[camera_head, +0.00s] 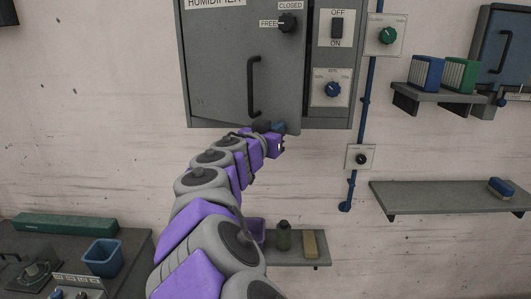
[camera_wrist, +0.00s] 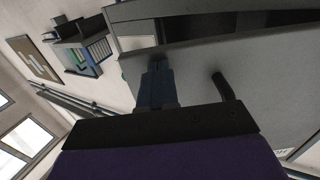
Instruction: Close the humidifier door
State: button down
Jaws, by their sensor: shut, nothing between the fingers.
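The grey humidifier door (camera_head: 222,75) fills the upper middle of the head view, with a black vertical handle (camera_head: 254,87) near its right side. The door stands slightly ajar, its lower right corner swung out from the cabinet (camera_head: 343,115). In the wrist view a dark gap shows beside the door panel (camera_wrist: 195,70), and the handle (camera_wrist: 222,88) sticks out at right. My gripper (camera_head: 279,127) is at the door's lower right corner, below the handle. Its blue fingers (camera_wrist: 157,80) are shut and empty, close to the door's edge; contact is unclear.
A black knob (camera_head: 287,22) marked FREE and CLOSED sits on the door's upper right. A switch (camera_head: 337,28) and blue dial (camera_head: 333,89) are on the cabinet. A pipe (camera_head: 366,100) and shelves (camera_head: 440,197) are at right. A low shelf (camera_head: 300,254) holds a bottle (camera_head: 283,236).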

jog(key=w+d+y+b, duration=0.1)
jog(key=w, duration=0.1)
jog(key=w+d+n+t+y+b, duration=0.1)
jog(key=w, duration=0.1)
jog(key=w+d+n+y+b, duration=0.1)
jog(key=w+d, duration=0.1)
jog(key=shift+w+f+y+b, duration=0.25)
jog(key=shift+y+b, duration=0.05)
jog(key=w+d+r+n+t+y, duration=0.1)
jog(key=w+n+y, duration=0.1)
jog(key=w, duration=0.5)
jog(key=shift+w+d+y, duration=0.25)
jog(key=shift+w+y, duration=0.05)
jog(key=shift+w, duration=0.1)
jog(key=shift+s+r, duration=0.1)
jog(key=shift+r, duration=0.15)
jog(key=shift+f, duration=0.1)
